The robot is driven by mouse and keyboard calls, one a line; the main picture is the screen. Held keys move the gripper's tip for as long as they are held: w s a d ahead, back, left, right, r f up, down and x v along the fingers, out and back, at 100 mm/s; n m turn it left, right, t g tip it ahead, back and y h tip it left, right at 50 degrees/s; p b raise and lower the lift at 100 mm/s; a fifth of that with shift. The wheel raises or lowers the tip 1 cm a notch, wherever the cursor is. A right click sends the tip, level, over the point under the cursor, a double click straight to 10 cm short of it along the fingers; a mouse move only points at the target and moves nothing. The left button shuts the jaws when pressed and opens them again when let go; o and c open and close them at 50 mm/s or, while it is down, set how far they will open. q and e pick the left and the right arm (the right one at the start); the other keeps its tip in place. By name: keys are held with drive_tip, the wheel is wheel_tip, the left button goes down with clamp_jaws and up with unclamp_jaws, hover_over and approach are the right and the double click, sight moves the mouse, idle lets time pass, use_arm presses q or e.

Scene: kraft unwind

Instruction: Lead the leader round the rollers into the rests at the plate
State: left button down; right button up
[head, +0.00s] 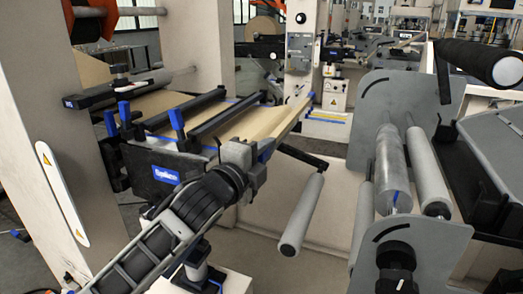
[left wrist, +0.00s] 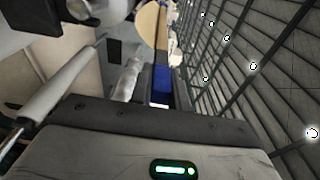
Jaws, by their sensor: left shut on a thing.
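The tan kraft leader (head: 258,122) comes off the table with the blue label (head: 150,172) at the left. A pale bar with blue parts (head: 292,117) runs along its right edge. My left gripper (head: 262,152) is shut on the near end of this bar, just right of the table. In the left wrist view a tan strip (left wrist: 162,28) and a blue part (left wrist: 162,80) lie ahead of the gripper. A slim grey roller (head: 302,213) is right of the gripper. A metallic roller (head: 393,165) and a grey roller (head: 427,172) sit between grey side plates (head: 415,248). My right gripper is out of view.
Several blue-topped posts (head: 177,120) and dark bars (head: 210,118) stand on the table close to my left arm. A thick black roller (head: 481,63) juts out at the upper right. A pale machine column (head: 55,110) stands at the left. Free space lies between gripper and slim roller.

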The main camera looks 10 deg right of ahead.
use_arm(q)
wheel_tip(320, 180, down, 21)
drive_tip(key=b, duration=1.2)
drive_tip(key=shift+b, duration=0.35)
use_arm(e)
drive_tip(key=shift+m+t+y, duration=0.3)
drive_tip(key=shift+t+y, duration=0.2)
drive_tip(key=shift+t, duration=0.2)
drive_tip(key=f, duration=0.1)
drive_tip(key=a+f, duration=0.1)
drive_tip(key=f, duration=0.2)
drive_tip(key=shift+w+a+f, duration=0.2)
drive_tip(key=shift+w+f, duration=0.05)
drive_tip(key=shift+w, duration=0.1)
